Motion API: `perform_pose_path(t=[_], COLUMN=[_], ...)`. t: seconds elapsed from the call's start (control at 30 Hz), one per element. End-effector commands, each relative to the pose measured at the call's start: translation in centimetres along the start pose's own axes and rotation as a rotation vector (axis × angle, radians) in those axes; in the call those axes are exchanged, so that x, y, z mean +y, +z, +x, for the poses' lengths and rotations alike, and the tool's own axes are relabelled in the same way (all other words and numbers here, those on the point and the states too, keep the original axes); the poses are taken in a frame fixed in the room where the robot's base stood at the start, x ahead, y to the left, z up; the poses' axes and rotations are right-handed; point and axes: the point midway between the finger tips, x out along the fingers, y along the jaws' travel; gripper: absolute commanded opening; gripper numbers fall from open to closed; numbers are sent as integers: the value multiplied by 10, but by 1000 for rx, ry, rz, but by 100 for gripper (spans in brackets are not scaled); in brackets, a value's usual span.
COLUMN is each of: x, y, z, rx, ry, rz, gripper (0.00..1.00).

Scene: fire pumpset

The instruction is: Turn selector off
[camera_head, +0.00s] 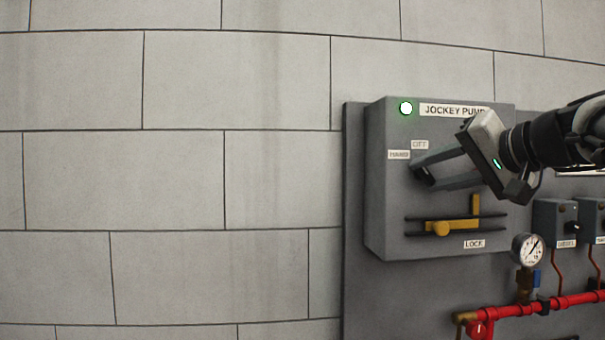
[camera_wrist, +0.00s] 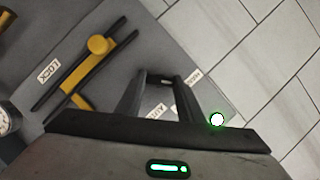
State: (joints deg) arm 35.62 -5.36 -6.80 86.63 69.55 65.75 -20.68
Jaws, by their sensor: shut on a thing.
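The grey jockey pump box (camera_head: 385,215) hangs on a dark panel, with a lit green lamp (camera_head: 406,108) at its top left. My gripper (camera_head: 426,173) reaches in from the right, and its fingers are shut on the small dark selector knob (camera_head: 423,178) below the OFF label (camera_head: 420,145). A second label, seemingly HAND (camera_head: 399,155), sits left of the knob. In the wrist view my gripper (camera_wrist: 162,78) has its fingertips on either side of the knob, which is mostly hidden. An AUTO label (camera_wrist: 156,111) shows between the fingers. The knob's exact pointing direction cannot be told.
Below the knob is a yellow sliding latch (camera_head: 452,226) on dark rails, with a LOCK label (camera_head: 474,244). A pressure gauge (camera_head: 528,249), red pipe (camera_head: 530,308) and small grey switch boxes (camera_head: 556,222) lie lower right. The block wall at left is clear.

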Motion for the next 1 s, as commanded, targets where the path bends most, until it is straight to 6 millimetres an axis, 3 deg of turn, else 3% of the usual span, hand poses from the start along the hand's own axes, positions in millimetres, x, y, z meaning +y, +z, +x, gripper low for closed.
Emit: perform_pose_path(t=[0.6, 1.0], x=[5, 5], y=[2, 2], z=[2, 1], rx=[-2, -1], ry=[-187, -255], rz=[451, 613], gripper=[12, 12])
